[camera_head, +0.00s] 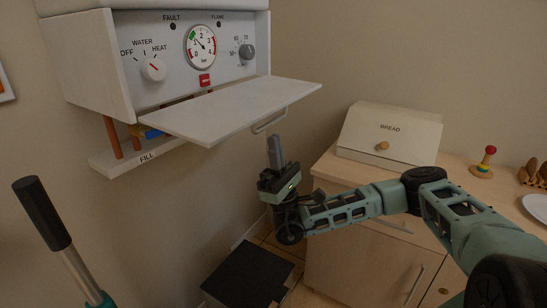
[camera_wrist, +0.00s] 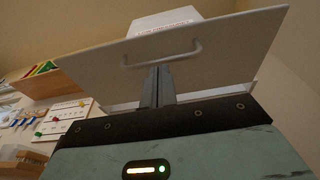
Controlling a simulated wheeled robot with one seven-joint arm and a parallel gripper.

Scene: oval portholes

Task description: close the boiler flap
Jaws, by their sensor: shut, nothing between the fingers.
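The boiler (camera_head: 110,60) hangs on the wall at the upper left of the head view. Its white flap (camera_head: 215,112) stands open, sticking out toward the room about level below the dial panel. A handle (camera_head: 270,122) hangs at the flap's front edge. My gripper (camera_head: 274,140) is shut and empty, pointing up just below the handle. In the wrist view the flap (camera_wrist: 235,50) spreads above my gripper (camera_wrist: 157,72), and the handle (camera_wrist: 165,55) shows by the fingertips. I cannot tell whether they touch.
A wooden cabinet (camera_head: 365,255) with a bread box (camera_head: 388,134) on top stands to the right of my gripper. A black box (camera_head: 248,278) is on the floor below. Copper pipes (camera_head: 113,137) and a FILL shelf (camera_head: 130,161) are under the boiler. A black-gripped handle (camera_head: 42,212) rises at lower left.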

